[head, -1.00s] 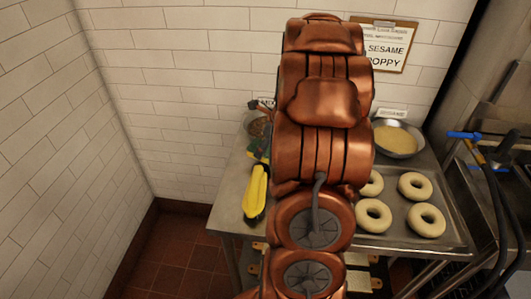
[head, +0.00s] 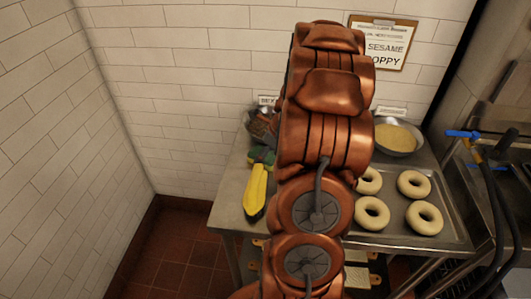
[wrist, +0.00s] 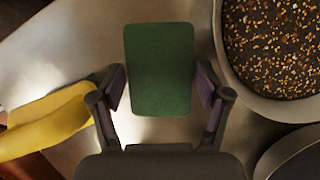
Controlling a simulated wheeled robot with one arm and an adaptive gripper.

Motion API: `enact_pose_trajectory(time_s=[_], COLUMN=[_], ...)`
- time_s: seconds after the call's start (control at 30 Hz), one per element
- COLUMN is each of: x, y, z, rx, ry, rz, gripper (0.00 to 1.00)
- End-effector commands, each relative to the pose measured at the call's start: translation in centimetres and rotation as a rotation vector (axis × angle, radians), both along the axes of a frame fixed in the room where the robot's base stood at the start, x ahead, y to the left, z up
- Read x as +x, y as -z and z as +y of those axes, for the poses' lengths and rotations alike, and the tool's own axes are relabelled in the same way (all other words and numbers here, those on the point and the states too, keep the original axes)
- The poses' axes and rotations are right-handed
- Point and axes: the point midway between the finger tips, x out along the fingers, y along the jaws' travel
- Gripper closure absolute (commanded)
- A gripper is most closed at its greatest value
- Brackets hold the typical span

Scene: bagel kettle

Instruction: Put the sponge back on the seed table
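The sponge is a green rectangle (wrist: 160,70) in the middle of the wrist view, between the two fingers of my gripper (wrist: 160,80). The fingers stand apart, with narrow gaps between their tips and the sponge's sides. The sponge appears to lie flat on the steel seed table (wrist: 65,55). In the head view the green sponge (head: 262,156) lies on the left part of the table (head: 229,205), left of my arm. My arm hides most of the gripper there.
A long yellow thing (head: 255,190) lies in front of the sponge, near the table's left edge. A bowl of mixed seeds (wrist: 280,45) is close to my right finger. A pale sesame bowl (head: 396,138) and a tray with several bagels (head: 372,213) are right of my arm.

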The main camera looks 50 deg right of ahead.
Motion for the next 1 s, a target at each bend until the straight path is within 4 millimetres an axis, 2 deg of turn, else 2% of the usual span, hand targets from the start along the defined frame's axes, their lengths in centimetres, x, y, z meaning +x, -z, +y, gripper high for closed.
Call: enact_pose_trajectory(time_s=[0.17,0.37,0.8,1.0], x=[0.0,-0.5,-3.4,-4.1], y=[-0.2,-1.8,-8.9,-10.9], z=[0.0,-0.4,-1.3,-1.4], rx=[-0.001,-0.006,-0.007,-0.004], ry=[0.0,0.002,0.002,0.001], rz=[0.0,-0.003,-0.003,-0.001], gripper=[0.24,0.24,0.24,0.24])
